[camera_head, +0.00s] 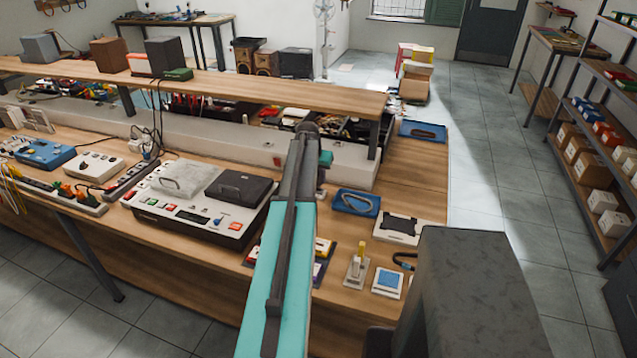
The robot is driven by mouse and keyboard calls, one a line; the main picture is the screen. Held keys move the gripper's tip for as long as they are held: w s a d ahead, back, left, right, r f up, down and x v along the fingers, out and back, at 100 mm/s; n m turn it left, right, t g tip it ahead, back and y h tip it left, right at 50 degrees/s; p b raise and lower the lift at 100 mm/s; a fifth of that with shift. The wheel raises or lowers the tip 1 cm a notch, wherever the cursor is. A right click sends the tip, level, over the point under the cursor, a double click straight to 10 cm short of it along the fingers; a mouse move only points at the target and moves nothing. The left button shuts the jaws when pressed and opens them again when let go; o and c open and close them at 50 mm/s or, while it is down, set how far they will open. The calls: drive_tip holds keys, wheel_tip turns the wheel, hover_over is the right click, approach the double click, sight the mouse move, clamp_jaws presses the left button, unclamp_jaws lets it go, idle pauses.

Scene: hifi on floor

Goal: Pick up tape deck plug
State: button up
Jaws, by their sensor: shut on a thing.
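I cannot pick out the tape deck plug for certain in the head view. A pale device with a dark lid and coloured buttons (192,216) lies on the workbench, left of my arm. It may be the tape deck, but I cannot tell. Dark cables hang and loop by a small white block behind it, and no plug end shows clearly. My teal and dark arm reaches forward over the bench. My gripper does not show and seems hidden beyond the arm, so what lies between its jaws cannot be seen.
The wooden workbench (415,170) carries a raised shelf (270,92) along its back. A blue tray (355,202), a grey-white case (402,228) and small blocks lie right of my arm. Tiled floor (475,150) is open beyond the bench, before shelving with boxes (575,150).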

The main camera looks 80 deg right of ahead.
drive_tip(key=shift+r, duration=0.3)
drive_tip(key=s+a+b, duration=0.2)
drive_tip(key=a, duration=0.5)
drive_tip(key=s+a+r+b, duration=0.1)
drive_tip(key=s+a+b, duration=0.1)
drive_tip(key=a, duration=0.6)
drive_tip(key=shift+s+a+r+b, duration=0.2)
drive_tip(key=shift+r+b, duration=0.1)
drive_tip(key=shift+b, duration=0.1)
drive_tip(key=shift+d, duration=0.15)
drive_tip(key=w+d+r+p, duration=0.1)
drive_tip(key=w+d+p, duration=0.1)
drive_tip(key=w+d, duration=0.4)
drive_tip(key=w+d+r+p, duration=0.1)
drive_tip(key=w+d+p, duration=0.2)
drive_tip(key=w+d, duration=0.3)
drive_tip(key=d, duration=0.4)
drive_tip(key=shift+d, duration=0.3)
